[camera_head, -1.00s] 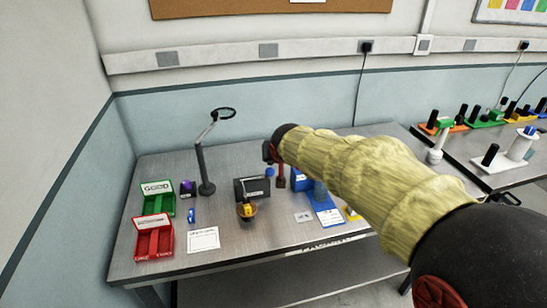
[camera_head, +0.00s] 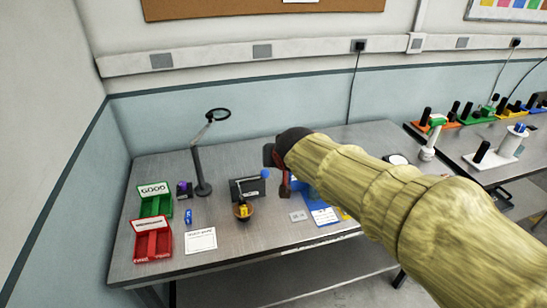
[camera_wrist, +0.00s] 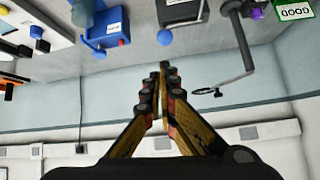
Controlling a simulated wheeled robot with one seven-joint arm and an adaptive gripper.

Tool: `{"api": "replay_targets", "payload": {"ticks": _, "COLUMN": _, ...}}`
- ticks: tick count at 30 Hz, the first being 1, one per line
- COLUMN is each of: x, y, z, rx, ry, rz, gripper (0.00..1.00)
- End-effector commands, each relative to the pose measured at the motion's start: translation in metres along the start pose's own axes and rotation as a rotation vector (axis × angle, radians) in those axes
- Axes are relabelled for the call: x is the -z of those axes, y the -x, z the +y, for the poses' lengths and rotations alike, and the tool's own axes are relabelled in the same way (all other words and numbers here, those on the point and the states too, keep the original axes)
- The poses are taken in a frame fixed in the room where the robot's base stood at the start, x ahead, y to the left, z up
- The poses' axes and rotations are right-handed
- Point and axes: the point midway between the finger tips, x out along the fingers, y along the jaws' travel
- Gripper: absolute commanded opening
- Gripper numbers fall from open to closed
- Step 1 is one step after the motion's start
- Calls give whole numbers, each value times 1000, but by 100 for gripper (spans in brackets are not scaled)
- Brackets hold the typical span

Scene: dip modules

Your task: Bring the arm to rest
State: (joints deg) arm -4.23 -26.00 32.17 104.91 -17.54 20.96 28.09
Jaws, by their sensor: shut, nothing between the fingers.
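My arm, in a yellow-green ribbed sleeve, reaches in from the right in the head view. My gripper (camera_head: 270,155) shows small and dark at its end, above the grey bench (camera_head: 222,258). In the wrist view, my gripper (camera_wrist: 163,72) has its yellow-and-black fingers together with nothing between them. It is apart from the things on the bench, which appear upside down there. The sleeve hides part of the bench's right side.
A blue device (camera_head: 322,212) is partly hidden by my arm. Another bench stands right.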

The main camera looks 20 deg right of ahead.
Motion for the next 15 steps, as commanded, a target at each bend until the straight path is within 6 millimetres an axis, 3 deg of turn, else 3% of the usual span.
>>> {"api": "replay_targets", "payload": {"ticks": 9, "x": -6, "y": 0, "z": 3, "rx": -11, "ry": 46, "rz": -24, "gripper": 0}}
{"api": "replay_targets", "payload": {"ticks": 13, "x": -52, "y": 0, "z": 14, "rx": -36, "ry": 112, "rz": -145, "gripper": 0}}
{"api": "replay_targets", "payload": {"ticks": 15, "x": -84, "y": 14, "z": 22, "rx": -44, "ry": 148, "rz": -224, "gripper": 0}}
